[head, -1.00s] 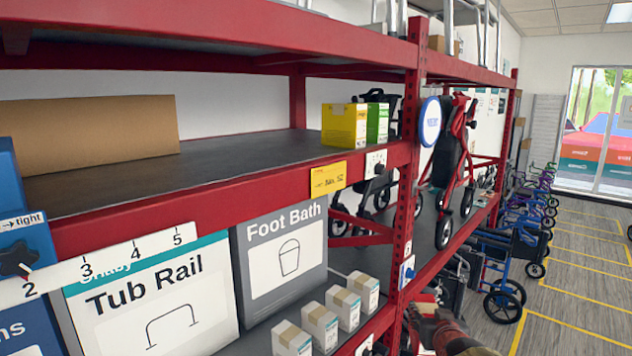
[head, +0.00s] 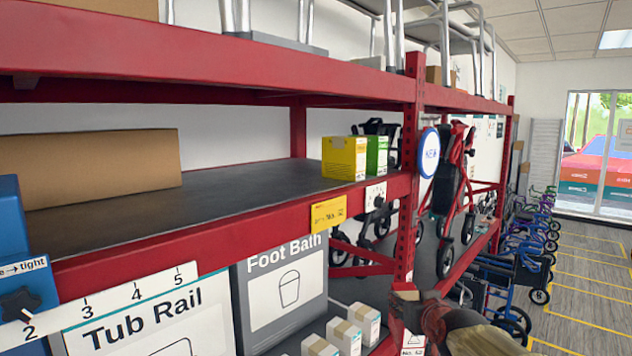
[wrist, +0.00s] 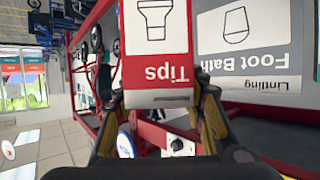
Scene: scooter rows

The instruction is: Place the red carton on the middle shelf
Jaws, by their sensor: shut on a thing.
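The red carton (wrist: 157,72) fills the middle of the wrist view. It is red and white, with the word "Tips" upside down. My gripper (wrist: 166,108) is shut on it, with one finger on each side. In the head view my gripper (head: 432,318) is low, right of centre, in front of the rack's red post. A small part of the carton (head: 404,292) seems to show beside it; most of it is hidden. The middle shelf (head: 230,188) has a dark top and red front beam. My gripper is below that beam's level in the picture.
On the middle shelf, a yellow box (head: 344,158) and green box (head: 377,155) stand near the post; a long brown box (head: 90,165) is at left. Bare shelf lies between. Tub Rail (head: 150,320) and Foot Bath (head: 285,285) boxes sit below. The red post (head: 409,170) is close.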

